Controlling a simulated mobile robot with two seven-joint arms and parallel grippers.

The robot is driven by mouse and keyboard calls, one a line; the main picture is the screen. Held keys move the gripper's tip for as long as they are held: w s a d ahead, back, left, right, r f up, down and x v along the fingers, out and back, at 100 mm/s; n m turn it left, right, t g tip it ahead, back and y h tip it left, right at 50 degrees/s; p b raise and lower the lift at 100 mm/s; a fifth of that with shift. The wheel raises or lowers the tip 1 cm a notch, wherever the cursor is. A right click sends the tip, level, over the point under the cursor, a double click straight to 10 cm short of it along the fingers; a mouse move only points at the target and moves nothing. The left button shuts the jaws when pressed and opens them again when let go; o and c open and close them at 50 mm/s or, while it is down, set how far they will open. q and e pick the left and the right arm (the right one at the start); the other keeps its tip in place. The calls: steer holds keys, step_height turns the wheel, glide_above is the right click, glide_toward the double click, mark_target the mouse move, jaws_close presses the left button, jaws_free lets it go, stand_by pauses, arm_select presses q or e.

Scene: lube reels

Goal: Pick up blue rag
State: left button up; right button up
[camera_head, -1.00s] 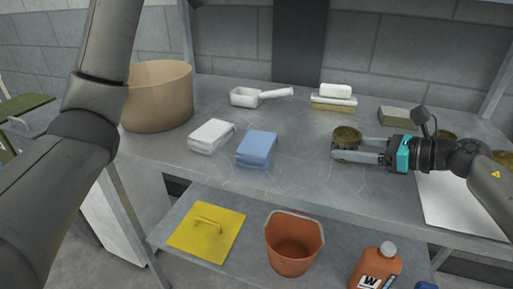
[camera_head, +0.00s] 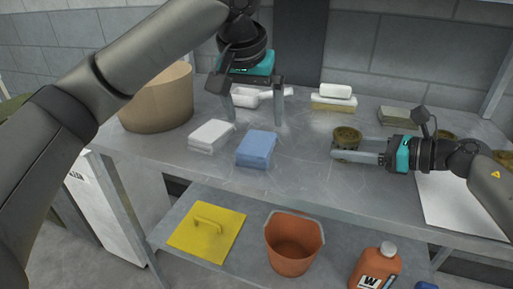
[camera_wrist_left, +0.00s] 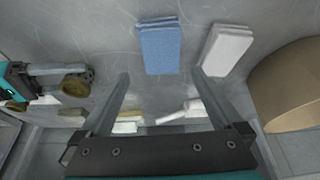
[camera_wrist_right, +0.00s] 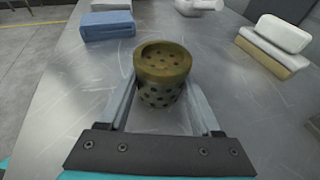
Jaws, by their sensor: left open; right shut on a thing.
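The blue rag (camera_head: 257,149) lies folded on the metal table, just right of a folded white rag (camera_head: 211,136). My left gripper (camera_head: 254,118) points down above the table, behind the blue rag, open and empty. In the left wrist view the blue rag (camera_wrist_left: 159,47) lies beyond the fingertips, between their lines, with the white rag (camera_wrist_left: 228,50) to its right. My right gripper (camera_head: 360,157) is shut on a brass perforated reel (camera_head: 347,137) at the table's right half. The reel also shows between the fingers in the right wrist view (camera_wrist_right: 161,75).
A tan bin (camera_head: 158,97) stands at the back left. A white scoop (camera_head: 246,97) lies behind my left gripper. A stack of bars (camera_head: 334,103) and a grey-green block (camera_head: 400,116) sit at the back.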

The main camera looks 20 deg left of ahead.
mark_target(256, 142)
arm_select(q)
steer(key=x, duration=0.4)
steer(key=shift+w+f, duration=0.1)
steer(key=shift+x, duration=2.55)
steer(key=shift+a+f, duration=0.15)
steer(key=shift+f, duration=0.1)
steer(key=c, duration=1.2)
